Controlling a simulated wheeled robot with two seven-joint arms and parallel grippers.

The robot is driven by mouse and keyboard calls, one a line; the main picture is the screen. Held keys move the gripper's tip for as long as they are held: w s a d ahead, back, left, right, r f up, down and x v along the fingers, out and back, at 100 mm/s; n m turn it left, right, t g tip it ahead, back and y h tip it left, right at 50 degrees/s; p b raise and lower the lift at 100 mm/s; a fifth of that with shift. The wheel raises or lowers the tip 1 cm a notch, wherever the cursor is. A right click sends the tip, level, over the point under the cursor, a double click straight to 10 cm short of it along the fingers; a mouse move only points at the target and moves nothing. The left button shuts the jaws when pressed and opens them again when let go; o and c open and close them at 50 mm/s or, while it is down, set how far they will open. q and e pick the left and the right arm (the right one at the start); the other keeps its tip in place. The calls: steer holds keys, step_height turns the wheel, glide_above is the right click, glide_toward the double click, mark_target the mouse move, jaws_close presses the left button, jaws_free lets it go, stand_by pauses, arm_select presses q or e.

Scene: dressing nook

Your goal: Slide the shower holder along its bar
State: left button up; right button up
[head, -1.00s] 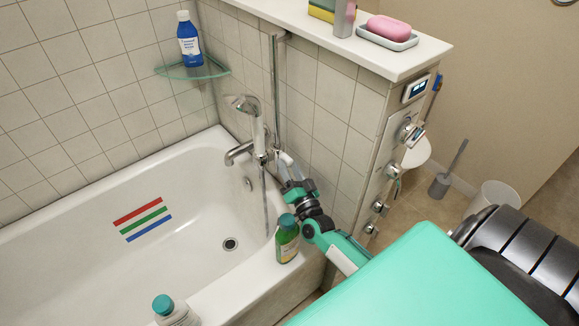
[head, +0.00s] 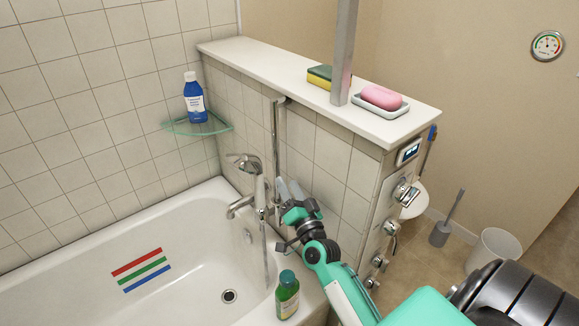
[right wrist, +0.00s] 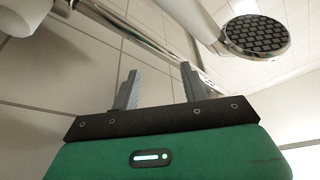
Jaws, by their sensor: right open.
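The chrome bar (head: 275,140) stands upright against the tiled half wall at the tub's end. The shower head (head: 243,161) and its handle show beside the bar at the left, above the tub tap (head: 240,205). The holder itself is too small to make out clearly. My right gripper (head: 288,186) is open and empty, close to the bar's lower part on its right. In the right wrist view the two fingers (right wrist: 160,80) are spread, and the bar (right wrist: 150,42) runs diagonally just past their tips. The shower head (right wrist: 257,35) is at upper right. My left gripper is out of view.
A green bottle (head: 287,296) stands on the tub rim (head: 308,285) by my right forearm. A ledge (head: 310,103) above holds a sponge (head: 328,78) and pink soap (head: 381,97). Knobs (head: 391,228) stick out of the half wall's end. A glass shelf (head: 195,126) holds a blue bottle (head: 194,100).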

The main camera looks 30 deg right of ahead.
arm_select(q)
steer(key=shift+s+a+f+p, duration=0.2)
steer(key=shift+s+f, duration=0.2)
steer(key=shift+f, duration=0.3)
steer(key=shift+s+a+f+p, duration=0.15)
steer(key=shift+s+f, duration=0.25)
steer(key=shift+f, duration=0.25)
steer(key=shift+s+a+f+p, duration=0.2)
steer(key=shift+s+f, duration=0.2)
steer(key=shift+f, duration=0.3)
arm_select(e)
step_height(320, 180, up, 6)
